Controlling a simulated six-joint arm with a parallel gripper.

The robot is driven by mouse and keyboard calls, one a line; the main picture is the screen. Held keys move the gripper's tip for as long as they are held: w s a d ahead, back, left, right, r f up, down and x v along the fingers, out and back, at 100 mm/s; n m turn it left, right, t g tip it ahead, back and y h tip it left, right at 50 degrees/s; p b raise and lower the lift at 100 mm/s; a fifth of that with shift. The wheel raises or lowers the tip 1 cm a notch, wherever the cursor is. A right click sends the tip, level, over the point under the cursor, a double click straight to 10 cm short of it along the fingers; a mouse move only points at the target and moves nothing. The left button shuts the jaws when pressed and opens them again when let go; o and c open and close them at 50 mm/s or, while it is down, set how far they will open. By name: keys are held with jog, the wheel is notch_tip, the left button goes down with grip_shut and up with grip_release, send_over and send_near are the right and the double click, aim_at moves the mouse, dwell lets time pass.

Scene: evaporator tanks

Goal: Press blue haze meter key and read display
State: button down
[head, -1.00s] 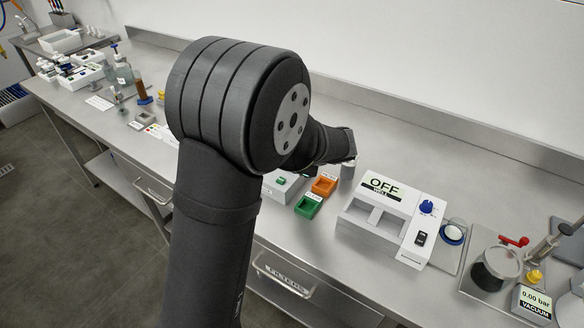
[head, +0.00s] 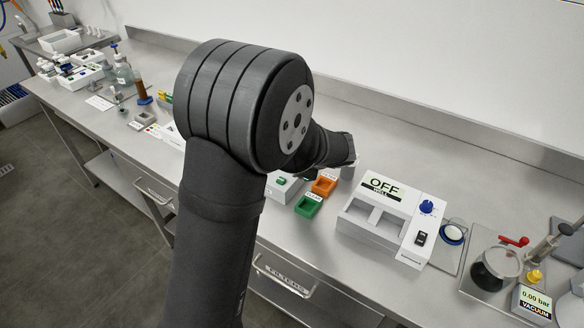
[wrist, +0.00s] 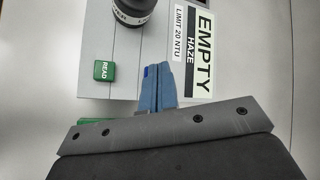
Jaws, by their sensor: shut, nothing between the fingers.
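The haze meter (wrist: 125,60) is a pale grey box in the wrist view. Its display (wrist: 203,50) reads "EMPTY HAZE", beside a label "LIMIT 20 NTU". A green key (wrist: 104,70) marked "READ" is on its top, left of my fingers. A small dark blue patch (wrist: 146,72) shows at my fingertips; whether it is a key or part of a finger I cannot tell. My gripper (wrist: 157,72) is shut and empty, over the meter between the green key and the display. In the head view my arm hides the gripper and much of the meter (head: 283,190).
A dark round cap (wrist: 132,10) stands on the meter at the top of the wrist view. Orange (head: 324,186) and green (head: 308,205) trays lie on the bench right of the meter. A white heater box (head: 388,215) reading "OFF" stands further right.

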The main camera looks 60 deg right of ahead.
jog(key=shift+f, duration=0.2)
jog(key=shift+r, duration=0.1)
dwell(0.4)
jog(key=shift+r, duration=0.8)
jog(key=shift+r, duration=0.1)
jog(key=shift+r, duration=2.4)
jog(key=shift+f, duration=0.1)
notch_tip(320, 180, up, 4)
